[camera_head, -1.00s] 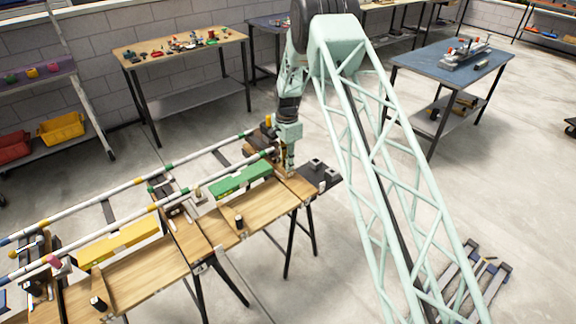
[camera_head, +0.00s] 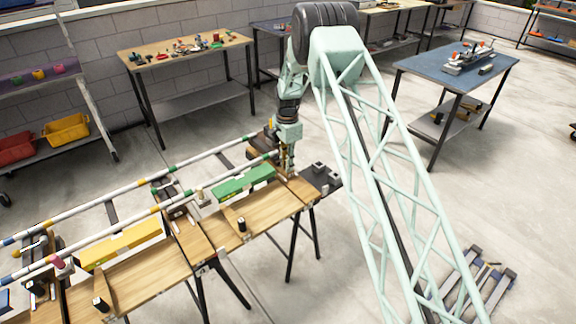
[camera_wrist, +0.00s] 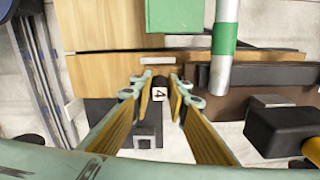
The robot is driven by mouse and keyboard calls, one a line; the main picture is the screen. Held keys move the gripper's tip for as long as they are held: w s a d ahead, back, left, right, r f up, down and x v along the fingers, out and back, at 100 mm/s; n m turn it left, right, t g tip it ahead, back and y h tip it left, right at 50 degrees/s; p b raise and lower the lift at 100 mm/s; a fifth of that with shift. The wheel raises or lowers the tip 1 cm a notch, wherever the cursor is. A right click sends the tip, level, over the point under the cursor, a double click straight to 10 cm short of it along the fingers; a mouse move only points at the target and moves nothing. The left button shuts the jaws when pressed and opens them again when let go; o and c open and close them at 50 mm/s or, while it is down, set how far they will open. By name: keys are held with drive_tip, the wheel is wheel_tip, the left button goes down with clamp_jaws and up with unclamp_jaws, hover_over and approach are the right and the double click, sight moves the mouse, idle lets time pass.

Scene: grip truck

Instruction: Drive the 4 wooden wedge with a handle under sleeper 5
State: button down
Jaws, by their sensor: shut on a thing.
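My gripper (camera_head: 286,170) is low over the right end of the wooden trestle bench (camera_head: 215,232). In the wrist view its two yellow-padded fingers (camera_wrist: 160,100) close around the wedge with a handle marked 4 (camera_wrist: 159,83). The black handle and white number label show between the fingers; the wedge's wooden part cannot be told apart clearly. A dark brown block (camera_wrist: 213,106), possibly a sleeper, lies just to the right of the fingers, with a white rail with a green band (camera_wrist: 224,45) above it. I cannot read a sleeper number, nor tell whether the wedge touches the block.
A green block (camera_head: 243,181) and a yellow block (camera_head: 121,243) lie along the rails. Black-handled pieces (camera_head: 241,224) stand on the bench. A dark plate with square blocks (camera_head: 319,178) adjoins the bench's right end.

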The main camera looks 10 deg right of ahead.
drive_tip(key=shift+w+a+r, duration=0.3)
drive_tip(key=shift+w+r, duration=0.05)
drive_tip(key=shift+w, duration=0.3)
drive_tip(key=c, duration=2.4)
unclamp_jaws()
drive_tip(key=shift+a, duration=0.1)
drive_tip(key=shift+o, duration=0.6)
drive_tip(key=shift+f, duration=0.1)
drive_tip(key=o, duration=0.5)
drive_tip(key=shift+s+a, duration=0.1)
drive_tip(key=shift+f, duration=0.15)
drive_tip(key=shift+s+d, duration=0.2)
drive_tip(key=shift+d, duration=0.05)
drive_tip(key=shift+s+d+r, duration=0.25)
drive_tip(key=shift+s+r, duration=0.15)
drive_tip(key=shift+r, duration=0.35)
